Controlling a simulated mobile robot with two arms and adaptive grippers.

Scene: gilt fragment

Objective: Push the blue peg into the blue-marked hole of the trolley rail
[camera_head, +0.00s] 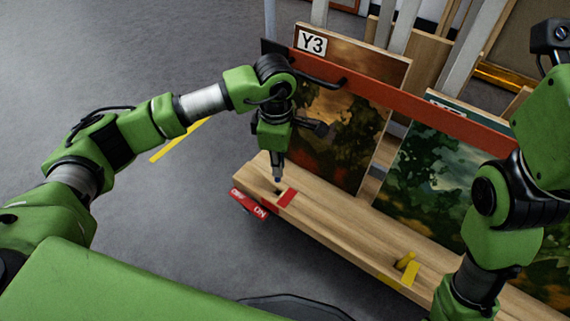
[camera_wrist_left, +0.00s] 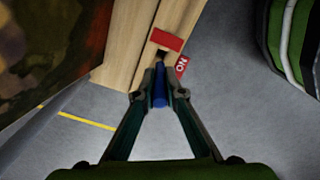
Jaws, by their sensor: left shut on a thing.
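My left gripper (camera_head: 278,172) points down over the near-left end of the wooden trolley rail (camera_head: 345,232). It is shut on the blue peg, whose tip shows small below the fingers. In the left wrist view the blue peg (camera_wrist_left: 159,88) stands between the two fingertips (camera_wrist_left: 160,95), in line with a dark hole (camera_wrist_left: 161,54) beside a red mark (camera_wrist_left: 166,40). The red mark also shows in the head view (camera_head: 287,198). I cannot tell whether the peg tip touches the hole. No blue mark is visible. My right gripper is out of view.
Paintings (camera_head: 340,130) lean behind the rail, under an orange-red bar (camera_head: 400,98). A red tag (camera_head: 249,204) sits at the rail's end. Grey floor (camera_head: 180,240) is clear at left.

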